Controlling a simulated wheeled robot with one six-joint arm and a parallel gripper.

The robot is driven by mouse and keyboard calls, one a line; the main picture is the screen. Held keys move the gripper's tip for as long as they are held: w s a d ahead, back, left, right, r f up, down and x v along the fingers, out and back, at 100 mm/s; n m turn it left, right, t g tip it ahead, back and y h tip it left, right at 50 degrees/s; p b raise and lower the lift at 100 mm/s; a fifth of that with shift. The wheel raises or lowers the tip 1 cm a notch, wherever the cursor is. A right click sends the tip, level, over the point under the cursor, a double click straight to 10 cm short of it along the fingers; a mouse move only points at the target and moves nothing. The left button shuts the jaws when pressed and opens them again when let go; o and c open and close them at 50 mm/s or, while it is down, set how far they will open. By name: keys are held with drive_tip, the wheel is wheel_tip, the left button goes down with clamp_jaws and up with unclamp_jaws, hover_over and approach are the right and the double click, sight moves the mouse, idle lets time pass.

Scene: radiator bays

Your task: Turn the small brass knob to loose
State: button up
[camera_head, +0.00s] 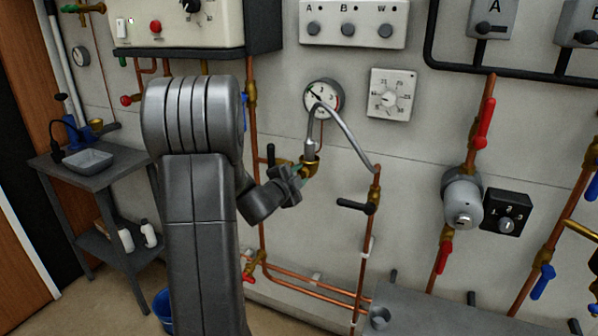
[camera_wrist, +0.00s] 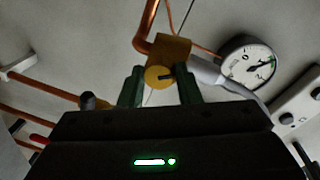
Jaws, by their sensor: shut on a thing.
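The small brass knob (camera_wrist: 157,77) is a round yellow disc with a dark mark on its right side. It sits at the front of a brass valve body (camera_wrist: 173,47) in the wrist view. My gripper (camera_wrist: 160,84) has its two green fingers on either side of the knob, shut on it. In the head view my gripper (camera_head: 303,171) is at the brass fitting (camera_head: 311,161) below the round gauge. There the knob is mostly hidden by the fingers, so its turn cannot be read.
A braided hose (camera_head: 347,130) arches from the fitting to a copper pipe on the right with a black lever (camera_head: 356,206). A round gauge (camera_head: 323,97) is just above. Another black lever (camera_head: 271,156) is close to the left of my gripper.

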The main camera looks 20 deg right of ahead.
drive_tip(key=n+p, duration=0.1)
drive_tip(key=n, duration=0.4)
drive_tip(key=n+h+p, duration=0.1)
drive_tip(key=n, duration=0.4)
drive_tip(key=shift+f+p, duration=0.2)
drive_tip(key=shift+p, duration=0.1)
drive_tip(key=shift+n, duration=0.3)
drive_tip(key=o, duration=1)
drive_tip(key=shift+c, duration=0.2)
drive_tip(key=shift+a, duration=0.15)
drive_tip(key=b+v, duration=0.2)
drive_tip(key=v, duration=1.1)
drive_tip(key=shift+s+a, duration=0.2)
drive_tip(key=shift+a, duration=0.05)
drive_tip(key=shift+d+f, duration=0.1)
drive_tip(key=shift+d, duration=0.05)
